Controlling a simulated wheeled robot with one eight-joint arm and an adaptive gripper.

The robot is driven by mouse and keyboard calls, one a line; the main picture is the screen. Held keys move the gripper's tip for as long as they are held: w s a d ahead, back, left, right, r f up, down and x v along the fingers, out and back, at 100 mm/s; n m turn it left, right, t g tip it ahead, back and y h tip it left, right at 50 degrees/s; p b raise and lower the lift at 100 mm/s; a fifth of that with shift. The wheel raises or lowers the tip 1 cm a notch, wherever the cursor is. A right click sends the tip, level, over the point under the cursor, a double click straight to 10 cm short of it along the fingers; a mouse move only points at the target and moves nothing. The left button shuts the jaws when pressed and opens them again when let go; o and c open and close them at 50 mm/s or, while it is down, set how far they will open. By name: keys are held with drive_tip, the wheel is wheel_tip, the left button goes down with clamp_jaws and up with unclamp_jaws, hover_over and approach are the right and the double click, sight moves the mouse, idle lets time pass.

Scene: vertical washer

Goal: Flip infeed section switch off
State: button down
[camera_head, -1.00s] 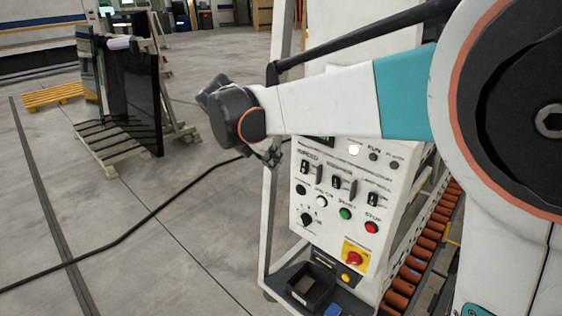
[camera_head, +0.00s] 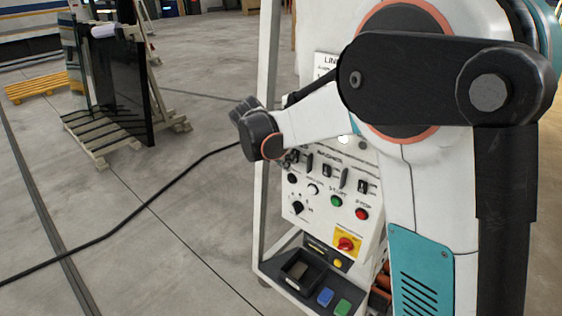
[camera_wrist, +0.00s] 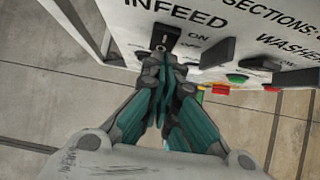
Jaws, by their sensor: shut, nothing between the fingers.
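The infeed switch (camera_wrist: 168,36) is a dark switch on the white control panel, under the printed word INFEED in the wrist view. ON and OFF are printed to its right. My gripper (camera_wrist: 164,63) is shut and empty, with its fingertips at the lower end of this switch. They look very close to it or touching, but I cannot tell which. I cannot tell which way the switch is set. In the head view my gripper hand (camera_head: 262,135) is at the panel's upper left, and its fingertips are hard to make out.
The washer section switch (camera_wrist: 217,52) sits right of the infeed switch. Below the switch row are a green button (camera_head: 336,201), a red button (camera_head: 362,214) and a red emergency stop (camera_head: 346,244) on yellow. A black cable (camera_head: 120,222) crosses the open floor at left.

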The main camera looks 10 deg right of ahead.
drive_tip(key=shift+d, duration=0.1)
idle(0.3)
drive_tip(key=shift+w+d+r+t+h+b, duration=0.2)
drive_tip(key=shift+d+r+t+h+b, duration=0.1)
drive_tip(key=shift+r+h+b, duration=0.25)
idle(0.5)
drive_tip(key=shift+a, duration=0.15)
drive_tip(key=f+v, duration=0.1)
drive_tip(key=v, duration=1.1)
drive_tip(key=shift+s+a+r+b, duration=0.4)
drive_tip(key=shift+s+a, duration=0.1)
drive_tip(key=shift+a, duration=0.1)
drive_tip(key=shift+a, duration=0.1)
